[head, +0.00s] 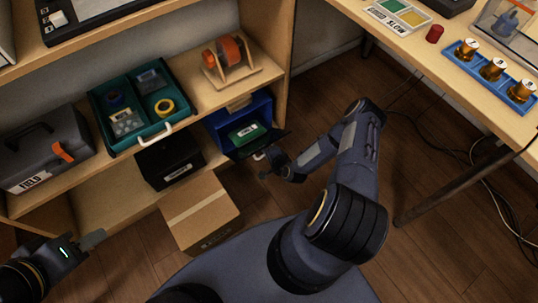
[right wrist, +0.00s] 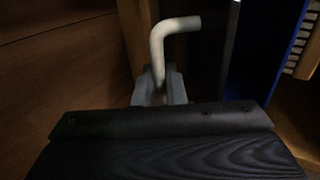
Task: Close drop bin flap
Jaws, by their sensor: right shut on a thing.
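The blue drop bin (head: 226,116) sits on the lower shelf level in the head view, with a green item (head: 246,132) inside. Its dark flap (head: 270,143) hangs open, sticking out forward from the front of the bin. My right gripper (head: 264,164) is at the flap's outer edge. In the right wrist view its fingers (right wrist: 159,88) are shut on a pale bent handle (right wrist: 174,25).
A black bin (head: 168,163) stands left of the blue one, with a cardboard box (head: 199,215) on the floor before it. A teal tray (head: 133,146), a toolbox (head: 42,147) and a cable reel (head: 229,58) are on the shelf above. A worktable (head: 470,105) is at right.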

